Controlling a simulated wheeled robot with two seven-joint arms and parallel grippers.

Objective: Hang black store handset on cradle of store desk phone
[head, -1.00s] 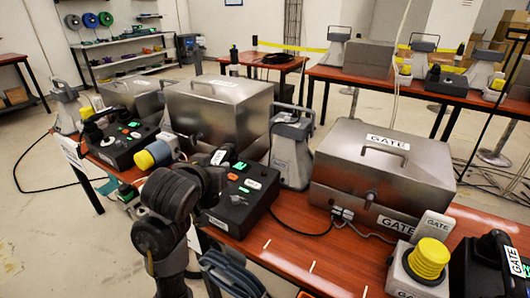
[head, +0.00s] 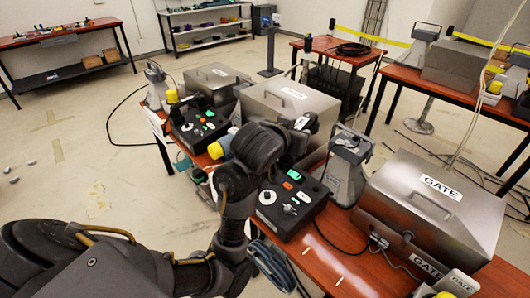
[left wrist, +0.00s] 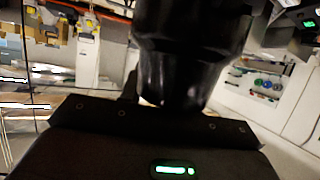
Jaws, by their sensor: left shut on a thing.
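My left gripper (head: 292,138) is above the back of the middle desk phone, its fingers mostly hidden by my own wrist. It is shut on the black handset, whose small white label (head: 308,121) shows just past the wrist. In the left wrist view a large dark handset end (left wrist: 190,50) fills the upper middle. The middle desk phone (head: 290,207), a black box with green, orange and white buttons, sits on the red-brown table below the gripper; I take it as the store phone, its label unreadable. Its cradle is not clearly seen. My right gripper is not in view.
Steel cases stand behind the phones, one marked GATE (head: 425,205). A grey horn speaker (head: 346,165) stands right of the middle phone. Another black desk phone (head: 198,130) and a yellow-capped beacon (head: 222,146) are to the left. A blue item (head: 272,264) is by the table's front edge.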

